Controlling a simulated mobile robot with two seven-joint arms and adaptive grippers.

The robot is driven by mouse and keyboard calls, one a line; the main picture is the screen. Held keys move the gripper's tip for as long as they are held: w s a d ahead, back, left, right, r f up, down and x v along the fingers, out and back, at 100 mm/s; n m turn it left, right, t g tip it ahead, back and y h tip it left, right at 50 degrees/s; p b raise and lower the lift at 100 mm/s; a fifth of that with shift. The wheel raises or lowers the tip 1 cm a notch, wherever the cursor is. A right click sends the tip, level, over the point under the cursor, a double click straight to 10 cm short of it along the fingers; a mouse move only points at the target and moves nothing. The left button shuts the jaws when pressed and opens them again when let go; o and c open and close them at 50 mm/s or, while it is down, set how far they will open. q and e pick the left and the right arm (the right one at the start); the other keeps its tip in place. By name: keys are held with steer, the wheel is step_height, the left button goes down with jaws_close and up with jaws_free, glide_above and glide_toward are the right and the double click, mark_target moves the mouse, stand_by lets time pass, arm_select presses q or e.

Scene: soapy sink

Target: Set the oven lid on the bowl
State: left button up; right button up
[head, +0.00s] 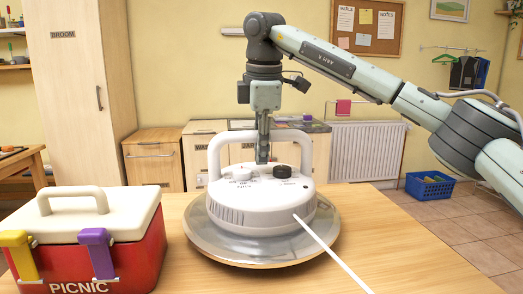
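The oven lid (240,207) is a round white unit with a wide arched handle, a white knob, a black knob and a white cord. It stands at the centre of the head view, above a wide shiny metallic disc or rim (212,241). I cannot tell whether this disc is part of the lid. No separate bowl can be made out. My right gripper (263,158) points straight down at the middle of the handle, with a finger in front of the bar. Its fingers are seen edge-on, so their grip is unclear. My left gripper is not in view.
A red picnic box (140,255) with a white lid, yellow and purple clasps stands close on the left of the wooden table (400,255). The table is clear to the right, apart from the cord. Cabinets, a radiator (365,150) and a blue basket (430,186) are behind.

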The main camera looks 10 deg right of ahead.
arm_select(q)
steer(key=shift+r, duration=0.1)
arm_select(e)
steer(key=o, duration=0.5)
steer(key=shift+r, duration=0.15)
steer(key=shift+s+r, duration=0.1)
steer(key=shift+r, duration=0.25)
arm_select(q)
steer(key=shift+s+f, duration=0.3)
arm_select(e)
steer(key=shift+s+r, duration=0.4)
steer(key=shift+r, duration=1.45)
steer(key=shift+s+r, duration=0.35)
steer(key=shift+r, duration=1.45)
steer(key=shift+s+r, duration=0.4)
steer(key=shift+r, duration=1.45)
